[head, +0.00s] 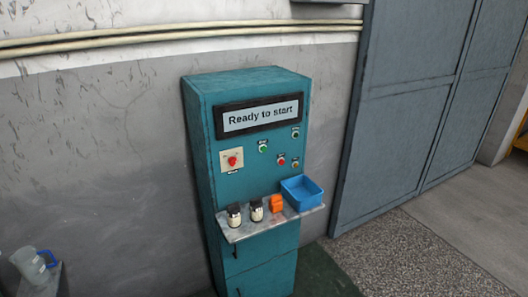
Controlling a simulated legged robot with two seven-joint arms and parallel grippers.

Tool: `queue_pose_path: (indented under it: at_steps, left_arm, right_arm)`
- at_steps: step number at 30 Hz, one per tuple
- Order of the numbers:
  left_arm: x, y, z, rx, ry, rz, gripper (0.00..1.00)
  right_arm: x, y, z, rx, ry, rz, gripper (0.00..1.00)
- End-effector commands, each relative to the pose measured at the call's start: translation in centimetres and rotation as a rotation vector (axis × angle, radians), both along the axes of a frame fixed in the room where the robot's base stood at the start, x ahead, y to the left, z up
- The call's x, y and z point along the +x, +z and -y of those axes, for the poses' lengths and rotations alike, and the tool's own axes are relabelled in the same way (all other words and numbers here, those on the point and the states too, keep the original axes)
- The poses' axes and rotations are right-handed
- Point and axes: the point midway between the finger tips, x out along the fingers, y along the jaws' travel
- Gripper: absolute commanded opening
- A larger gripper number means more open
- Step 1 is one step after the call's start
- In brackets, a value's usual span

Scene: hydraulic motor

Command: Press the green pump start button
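A teal control cabinet (206,135) stands against the wall, with a display (261,115) reading "Ready to start". A green button (263,146) sits below the display near the middle of the panel. A second green button (295,133) sits higher at the panel's right. The small labels are too small to read, so I cannot tell which is the pump start. A red button (281,160) and a yellowish one (295,164) are lower right. A red rotary switch (232,161) on a pale plate is at the left. Neither gripper is in view.
A shelf (238,234) juts out below the buttons. It holds two dark-topped bottles (256,210), an orange item (276,203) and a blue bin (302,193). A blue-handled jug (34,263) is at lower left. Grey doors (410,110) and open floor lie to the right.

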Motion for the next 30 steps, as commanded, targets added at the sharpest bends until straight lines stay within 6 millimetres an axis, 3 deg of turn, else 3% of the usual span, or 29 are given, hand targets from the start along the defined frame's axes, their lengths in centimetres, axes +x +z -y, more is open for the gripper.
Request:
queue_pose_path:
  at_steps: [1, 13, 30]
  left_arm:
    - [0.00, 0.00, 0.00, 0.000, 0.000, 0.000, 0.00]
    - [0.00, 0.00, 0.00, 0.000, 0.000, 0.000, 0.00]
    - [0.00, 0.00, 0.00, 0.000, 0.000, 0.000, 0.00]
  right_arm:
    - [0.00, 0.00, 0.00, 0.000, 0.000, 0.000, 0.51]
    - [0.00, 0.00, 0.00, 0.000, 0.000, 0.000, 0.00]
    - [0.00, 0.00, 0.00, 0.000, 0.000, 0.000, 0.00]
